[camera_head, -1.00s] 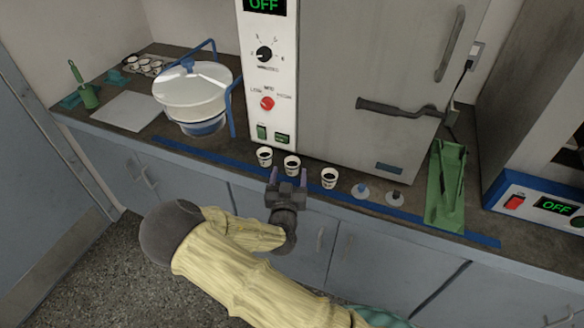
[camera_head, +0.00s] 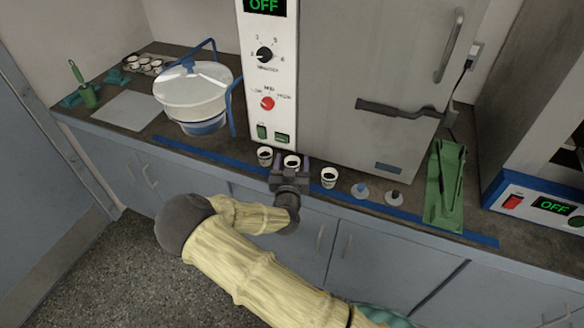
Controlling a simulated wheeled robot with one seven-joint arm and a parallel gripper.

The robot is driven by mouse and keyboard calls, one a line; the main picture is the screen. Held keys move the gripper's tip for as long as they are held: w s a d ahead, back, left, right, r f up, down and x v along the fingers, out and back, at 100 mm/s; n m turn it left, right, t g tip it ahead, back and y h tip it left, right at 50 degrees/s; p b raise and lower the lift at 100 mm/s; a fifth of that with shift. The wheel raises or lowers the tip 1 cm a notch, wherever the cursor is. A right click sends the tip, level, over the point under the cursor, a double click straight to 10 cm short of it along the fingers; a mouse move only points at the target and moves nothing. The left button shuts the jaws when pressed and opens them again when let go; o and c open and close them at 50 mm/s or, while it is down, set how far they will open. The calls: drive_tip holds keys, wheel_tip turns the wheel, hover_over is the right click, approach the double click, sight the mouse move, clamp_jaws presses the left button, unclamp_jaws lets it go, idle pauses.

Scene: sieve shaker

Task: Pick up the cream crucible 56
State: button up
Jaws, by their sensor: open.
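Three cream crucibles with dark contents stand in a row on the counter in front of the oven: a left one (camera_head: 265,154), a middle one (camera_head: 292,161) and a right one (camera_head: 329,176). The number 56 cannot be read on any of them. My gripper (camera_head: 291,164) is open, with its two fingers on either side of the middle crucible. The gripper body hides the lower part of that crucible. Whether the fingers touch it cannot be told.
Two small knobbed lids (camera_head: 360,190) (camera_head: 394,198) lie right of the crucibles. A green holder (camera_head: 445,190) stands further right. The oven (camera_head: 365,80) rises close behind. A white-lidded pot (camera_head: 193,92) stands left. Blue tape (camera_head: 215,156) runs along the counter's front.

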drive_tip(key=c, duration=1.1)
drive_tip(key=shift+r, duration=0.1)
wheel_tip(320, 180, up, 10)
drive_tip(key=shift+f, duration=0.1)
idle(0.4)
